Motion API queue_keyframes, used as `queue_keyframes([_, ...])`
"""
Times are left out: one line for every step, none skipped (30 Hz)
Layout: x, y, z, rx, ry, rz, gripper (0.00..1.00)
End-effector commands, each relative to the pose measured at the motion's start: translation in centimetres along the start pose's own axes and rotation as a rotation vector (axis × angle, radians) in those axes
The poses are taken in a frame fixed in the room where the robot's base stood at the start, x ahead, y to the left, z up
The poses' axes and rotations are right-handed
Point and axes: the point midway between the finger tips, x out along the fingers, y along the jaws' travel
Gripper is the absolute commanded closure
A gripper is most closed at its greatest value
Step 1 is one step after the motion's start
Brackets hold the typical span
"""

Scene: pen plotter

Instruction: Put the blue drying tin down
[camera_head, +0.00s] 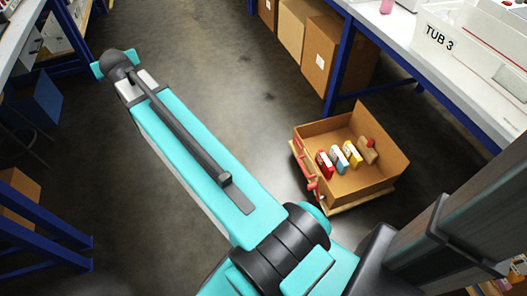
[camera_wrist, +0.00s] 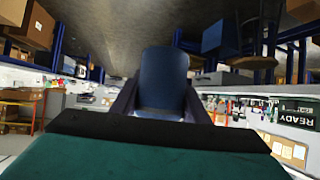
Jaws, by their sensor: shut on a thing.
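The blue drying tin (camera_wrist: 163,80) shows in the middle of the wrist view, as a dark blue rounded shape. My gripper (camera_wrist: 160,112) is shut on it, with a dark finger at either side. The tin is held up in the air, with floor and benches seen behind it. Its lower part is hidden by my gripper's teal body. In the head view my arm reaches to the upper left, and neither my gripper nor the tin can be made out there.
An open cardboard box (camera_head: 377,188) with several coloured items stands on the floor at right. A bench (camera_head: 398,38) at right bears a white tub marked TUB 3 (camera_head: 470,55). Closed cartons (camera_head: 322,55) stand under it. A blue frame (camera_head: 38,225) is at left. The middle floor is clear.

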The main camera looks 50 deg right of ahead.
Motion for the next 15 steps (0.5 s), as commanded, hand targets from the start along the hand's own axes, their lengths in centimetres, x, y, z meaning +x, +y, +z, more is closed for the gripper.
queue_keyframes([1.4, 1.9, 1.2, 0.017, -0.003, 0.035, 0.83])
queue_keyframes([1.9, 3.0, 1.7, 0.028, -0.003, 0.054, 0.83])
queue_keyframes([2.6, 4.5, 2.3, 0.042, -0.002, 0.081, 0.83])
queue_keyframes([3.2, 5.5, 2.8, 0.052, -0.002, 0.101, 0.83])
queue_keyframes([3.7, 6.6, 3.3, 0.064, -0.002, 0.120, 0.83])
queue_keyframes([4.3, 8.1, 3.9, 0.079, -0.002, 0.146, 0.83])
queue_keyframes([4.8, 9.1, 4.4, 0.089, -0.001, 0.166, 0.83])
queue_keyframes([5.3, 10.3, 5.0, 0.100, -0.002, 0.186, 0.83])
queue_keyframes([5.8, 11.7, 5.7, 0.114, -0.002, 0.212, 0.83])
queue_keyframes([6.3, 12.8, 6.2, 0.125, -0.002, 0.232, 0.83])
queue_keyframes([6.7, 13.9, 6.7, 0.136, -0.002, 0.252, 0.83])
queue_keyframes([7.2, 15.3, 7.5, 0.150, -0.003, 0.277, 0.83])
queue_keyframes([7.6, 16.5, 8.0, 0.160, -0.002, 0.298, 0.83])
queue_keyframes([7.9, 17.6, 8.5, 0.171, -0.002, 0.317, 0.83])
queue_keyframes([8.4, 19.1, 9.3, 0.186, -0.002, 0.343, 0.83])
